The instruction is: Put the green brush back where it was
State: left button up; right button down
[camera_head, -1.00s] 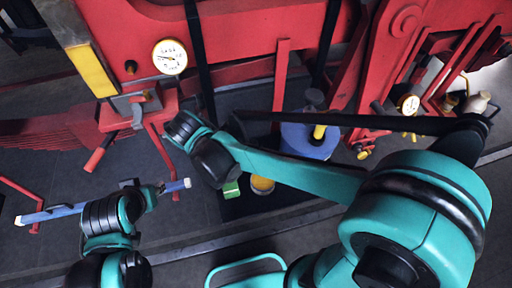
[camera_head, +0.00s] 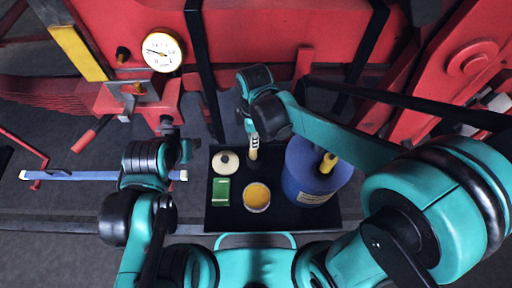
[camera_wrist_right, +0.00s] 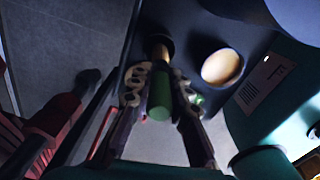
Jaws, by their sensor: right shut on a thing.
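The green brush shows in the right wrist view, with its green handle (camera_wrist_right: 160,95) between the fingers and its brass-coloured collar and dark end pointing away from the wrist. My right gripper (camera_wrist_right: 162,88) is shut on that handle. In the head view the right gripper (camera_head: 253,132) is over the back part of the black tray (camera_head: 232,222), and only a tan part of the brush (camera_head: 253,154) shows below it. I cannot tell whether the brush touches the tray. My left gripper (camera_head: 182,150) is near the right end of a blue bar; its fingers are unclear.
The tray holds a cream round thing (camera_head: 226,163), a green box (camera_head: 221,192), an orange-topped tin (camera_head: 257,196) and a blue drum (camera_head: 312,178) with a yellow-handled tool (camera_head: 328,162). The blue bar (camera_head: 90,176) lies left. Red machinery with a gauge (camera_head: 162,52) stands behind.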

jog(key=f, duration=0.2)
jog(key=f+b, duration=0.1)
jog(key=f, duration=0.1)
jog(key=shift+w+d+f, duration=0.1)
jog(key=shift+w+d, duration=0.1)
jog(key=shift+d, duration=0.05)
jog(key=shift+a+f, duration=0.1)
jog(key=shift+f, duration=0.3)
jog(key=c, duration=1.4)
grip_release()
jog(key=shift+c, duration=0.2)
jog(key=shift+r, duration=0.1)
notch_tip(320, 180, up, 12)
jog(key=p, duration=0.2)
jog(key=shift+p, duration=0.4)
